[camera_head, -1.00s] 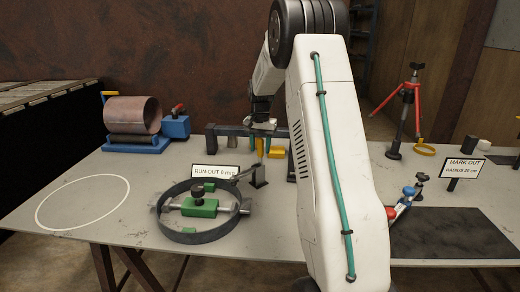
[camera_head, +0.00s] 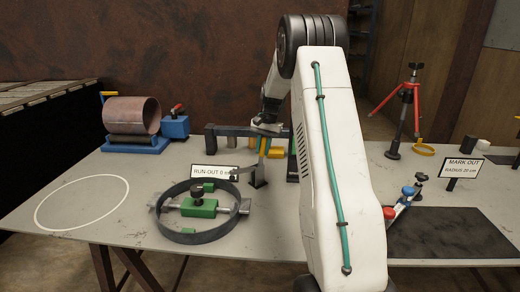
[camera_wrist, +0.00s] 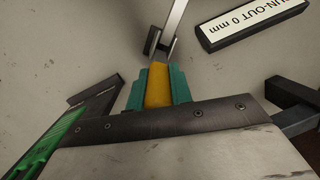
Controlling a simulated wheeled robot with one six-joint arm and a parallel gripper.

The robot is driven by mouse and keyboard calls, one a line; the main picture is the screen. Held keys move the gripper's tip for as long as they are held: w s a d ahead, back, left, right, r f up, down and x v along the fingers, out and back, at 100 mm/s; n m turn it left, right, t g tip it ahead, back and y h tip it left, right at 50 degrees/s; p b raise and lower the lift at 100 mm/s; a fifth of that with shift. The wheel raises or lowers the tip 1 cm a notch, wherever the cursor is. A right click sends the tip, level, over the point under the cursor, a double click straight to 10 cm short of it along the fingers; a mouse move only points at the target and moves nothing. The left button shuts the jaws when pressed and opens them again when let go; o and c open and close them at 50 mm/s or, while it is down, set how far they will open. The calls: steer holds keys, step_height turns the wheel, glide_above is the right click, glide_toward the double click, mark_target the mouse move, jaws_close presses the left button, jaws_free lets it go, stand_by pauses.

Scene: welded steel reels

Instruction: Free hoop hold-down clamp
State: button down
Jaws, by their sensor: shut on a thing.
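A dark steel hoop (camera_head: 163,226) lies on the bench around a green centring fixture (camera_head: 201,208). Behind its right side stands a small dark hold-down clamp (camera_head: 259,182) with a metal arm reaching left toward the hoop's far rim. The arm looks raised clear of the rim, though the gap is small. My gripper (camera_head: 263,146) is above the clamp, shut on its upright yellow handle. In the wrist view the yellow handle (camera_wrist: 158,82) sits between the teal pads of my gripper (camera_wrist: 158,92), with a metal strip (camera_wrist: 174,28) beyond it.
A run-out sign (camera_head: 212,172) stands left of the clamp, close to its arm. A roller stand with a pipe (camera_head: 132,115) is back left. The bench around the white circle (camera_head: 82,203) is clear.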

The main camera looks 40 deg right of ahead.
steer(key=shift+d+f+y, duration=0.1)
steer(key=shift+d+y, duration=0.15)
steer(key=shift+y, duration=0.15)
steer(key=c, duration=1.3)
jaws_free()
steer(key=shift+s, duration=0.1)
steer(key=shift+o, duration=0.2)
steer(key=v, duration=0.7)
steer(key=shift+r, duration=0.4)
